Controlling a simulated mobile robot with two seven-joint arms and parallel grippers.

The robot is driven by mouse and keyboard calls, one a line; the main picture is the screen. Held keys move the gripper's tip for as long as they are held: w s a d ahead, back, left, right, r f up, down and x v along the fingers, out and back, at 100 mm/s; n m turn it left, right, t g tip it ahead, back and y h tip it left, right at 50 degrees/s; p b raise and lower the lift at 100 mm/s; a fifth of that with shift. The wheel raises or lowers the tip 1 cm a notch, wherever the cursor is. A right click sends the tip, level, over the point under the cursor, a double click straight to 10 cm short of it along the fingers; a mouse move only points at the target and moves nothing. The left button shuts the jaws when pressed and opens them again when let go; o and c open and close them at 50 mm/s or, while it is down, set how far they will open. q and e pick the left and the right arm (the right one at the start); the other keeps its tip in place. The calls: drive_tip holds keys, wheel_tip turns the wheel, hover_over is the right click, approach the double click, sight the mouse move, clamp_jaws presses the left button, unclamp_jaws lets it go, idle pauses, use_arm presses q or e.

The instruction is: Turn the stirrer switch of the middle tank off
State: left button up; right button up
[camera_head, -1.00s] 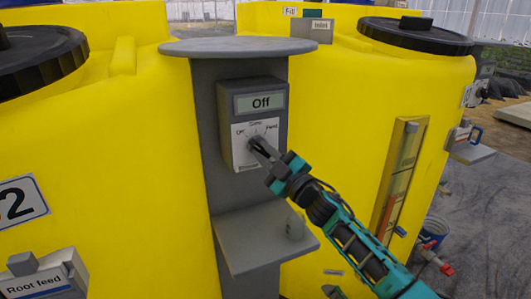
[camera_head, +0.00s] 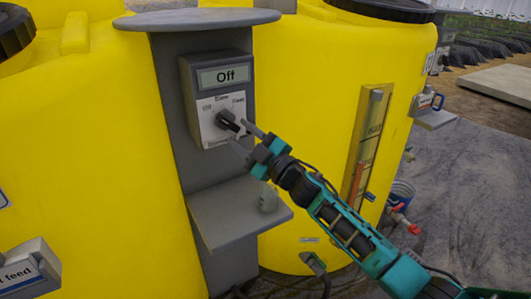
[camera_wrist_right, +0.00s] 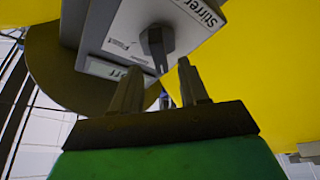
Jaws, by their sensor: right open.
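The stirrer switch box (camera_head: 218,100) is grey with a white dial face, mounted on a grey post between two yellow tanks. Its display (camera_head: 223,76) reads "Off". The dark knob (camera_head: 228,119) sits in the middle of the dial, and also shows in the right wrist view (camera_wrist_right: 157,45). My right gripper (camera_head: 251,138) is open, just in front of the knob and a little to its lower right. In the right wrist view its two fingers (camera_wrist_right: 160,85) are spread and empty, the knob just beyond their tips. My left gripper is out of view.
A grey shelf (camera_head: 238,212) juts out below the box, and a round grey top (camera_head: 197,19) caps the post. A level gauge (camera_head: 367,145) is on the right yellow tank (camera_head: 315,70). A "feed" box (camera_head: 28,270) is at lower left. Floor at right is mostly clear.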

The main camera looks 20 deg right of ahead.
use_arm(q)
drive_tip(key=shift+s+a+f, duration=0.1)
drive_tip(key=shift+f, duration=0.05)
use_arm(e)
drive_tip(key=v, duration=0.9)
drive_tip(key=shift+s, duration=0.15)
drive_tip(key=shift+f, duration=0.1)
use_arm(q)
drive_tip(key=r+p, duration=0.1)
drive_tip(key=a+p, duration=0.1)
drive_tip(key=p, duration=0.1)
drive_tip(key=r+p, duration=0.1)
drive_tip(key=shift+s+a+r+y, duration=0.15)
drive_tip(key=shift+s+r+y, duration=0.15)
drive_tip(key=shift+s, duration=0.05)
use_arm(e)
drive_tip(key=s+a+f+m+g+h, duration=0.2)
drive_tip(key=s+f+m+g+h, duration=0.5)
drive_tip(key=s+f, duration=1.4)
drive_tip(key=s+m, duration=0.2)
drive_tip(key=m, duration=0.3)
drive_tip(key=shift+s+f+m+g+h, duration=0.2)
drive_tip(key=shift+f+m+g+h, duration=0.1)
drive_tip(key=shift+g+h, duration=0.1)
